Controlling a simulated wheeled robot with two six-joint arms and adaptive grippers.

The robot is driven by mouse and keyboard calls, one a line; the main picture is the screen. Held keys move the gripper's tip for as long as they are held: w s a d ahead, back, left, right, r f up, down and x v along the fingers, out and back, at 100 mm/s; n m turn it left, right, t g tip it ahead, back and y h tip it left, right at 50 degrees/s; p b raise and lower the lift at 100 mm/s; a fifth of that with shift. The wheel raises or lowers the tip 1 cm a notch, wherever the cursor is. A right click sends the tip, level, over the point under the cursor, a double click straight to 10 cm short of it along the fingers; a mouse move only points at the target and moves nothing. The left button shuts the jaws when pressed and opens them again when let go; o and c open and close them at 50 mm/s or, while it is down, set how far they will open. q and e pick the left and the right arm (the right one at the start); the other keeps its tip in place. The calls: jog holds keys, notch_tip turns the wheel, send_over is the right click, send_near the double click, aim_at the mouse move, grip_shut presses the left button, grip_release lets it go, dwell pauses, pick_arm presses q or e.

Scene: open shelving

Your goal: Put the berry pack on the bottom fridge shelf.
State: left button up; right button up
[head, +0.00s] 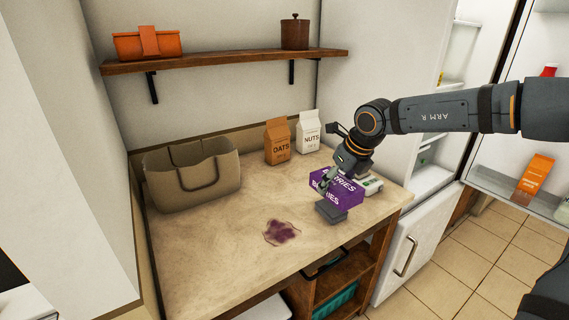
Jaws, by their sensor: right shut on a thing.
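The berry pack (347,191) is a purple box with white lettering, near the right end of the counter (210,240). My right gripper (332,192) is shut on it, reaching in from the right, and its fingers cover part of the lettering. I cannot tell whether the pack touches the counter. The fridge (404,110) stands open to the right of the counter. Its lowest visible shelf (432,181) shows in part behind my right arm, which hides some of the interior. My left gripper is not in view.
A white and green pack (371,186) lies just behind the berry pack. Oats (278,142) and nuts (308,131) bags stand at the back. A beige basket (215,185) is left; a purple stain (282,233) marks the counter. The open fridge door (520,207) bounds the right.

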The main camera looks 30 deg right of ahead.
aim_at(336, 180)
notch_tip(336, 180, up, 8)
jog(key=p, duration=0.7)
jog(key=shift+s+f+b, duration=0.1)
jog(key=shift+f+b, duration=0.15)
jog(key=shift+b, duration=0.05)
jog(key=shift+f, duration=0.1)
